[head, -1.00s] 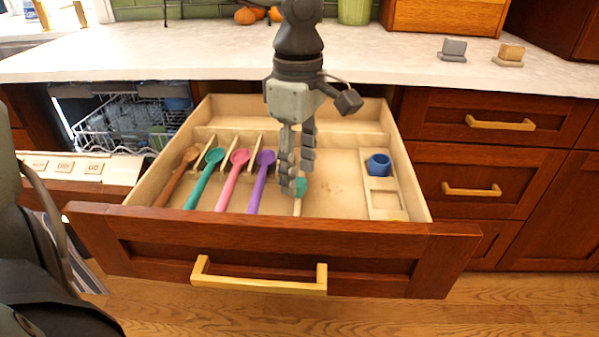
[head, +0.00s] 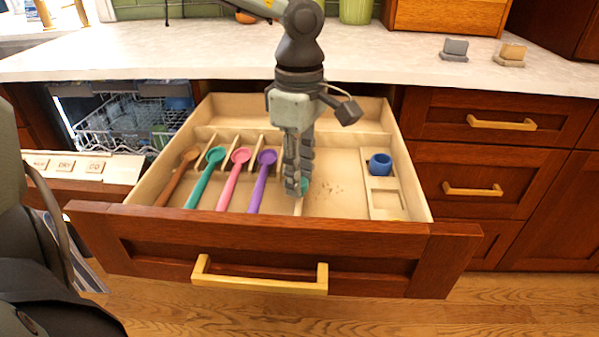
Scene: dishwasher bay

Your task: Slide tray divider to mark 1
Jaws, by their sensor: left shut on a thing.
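The open drawer holds a pale wooden tray (head: 345,205) with several slots. The fingers hide much of the tab and the divider's far part. I cannot make out a numbered mark on the tray floor. My right gripper is not in view.
Brown, teal, pink and purple spoons (head: 262,180) lie in slots left of the divider. Small brown specks lie on the bare floor to its right. A blue cup (head: 380,164) sits in the holder along the right wall. The drawer front (head: 270,245) bounds the near side.

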